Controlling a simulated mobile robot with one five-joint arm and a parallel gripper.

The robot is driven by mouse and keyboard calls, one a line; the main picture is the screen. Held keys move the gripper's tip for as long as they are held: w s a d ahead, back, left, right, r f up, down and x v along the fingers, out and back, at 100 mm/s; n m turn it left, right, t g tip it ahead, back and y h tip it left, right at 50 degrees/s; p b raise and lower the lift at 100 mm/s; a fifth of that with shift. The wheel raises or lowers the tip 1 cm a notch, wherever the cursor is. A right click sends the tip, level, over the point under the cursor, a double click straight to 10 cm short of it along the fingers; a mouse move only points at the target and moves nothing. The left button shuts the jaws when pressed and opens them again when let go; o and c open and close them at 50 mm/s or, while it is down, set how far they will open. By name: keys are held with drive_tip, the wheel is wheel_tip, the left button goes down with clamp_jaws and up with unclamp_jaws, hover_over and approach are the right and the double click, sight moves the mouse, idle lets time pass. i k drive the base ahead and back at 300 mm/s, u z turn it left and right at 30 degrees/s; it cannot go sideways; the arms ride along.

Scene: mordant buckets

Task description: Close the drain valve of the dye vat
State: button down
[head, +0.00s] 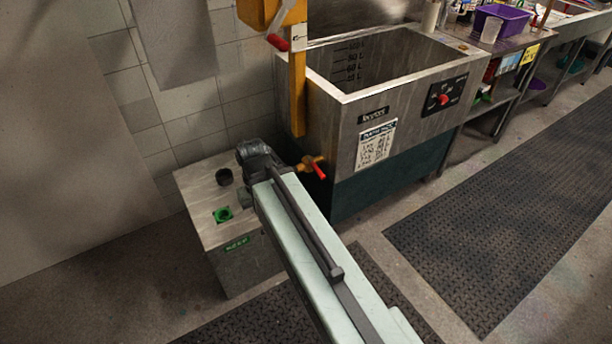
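The dye vat (345,140) is a steel tank with a dark green lower panel, at the upper middle of the head view. Its drain valve (306,163) is a brass fitting low at the vat's left front corner. The valve's red lever (320,171) points outward and down to the right. My arm reaches up from the bottom, and its dark end with my gripper (256,154) is just left of the valve, apart from it in the picture. The fingers cannot be made out, so I cannot tell whether they are open or shut.
A grey metal box (240,262) stands left of my arm, with a black round piece (224,176) and a green-rimmed opening (223,214) on top. Dark mats (500,220) cover clear floor at right.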

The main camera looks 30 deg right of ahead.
sight(319, 173)
drive_tip(key=k, duration=0.5)
drive_tip(key=u, duration=0.55)
drive_tip(key=i, duration=1.1)
drive_tip(key=u, duration=0.55)
drive_tip(key=k, duration=0.85)
drive_tip(key=u, duration=0.2)
drive_tip(key=i, duration=0.85)
drive_tip(key=z, duration=0.05)
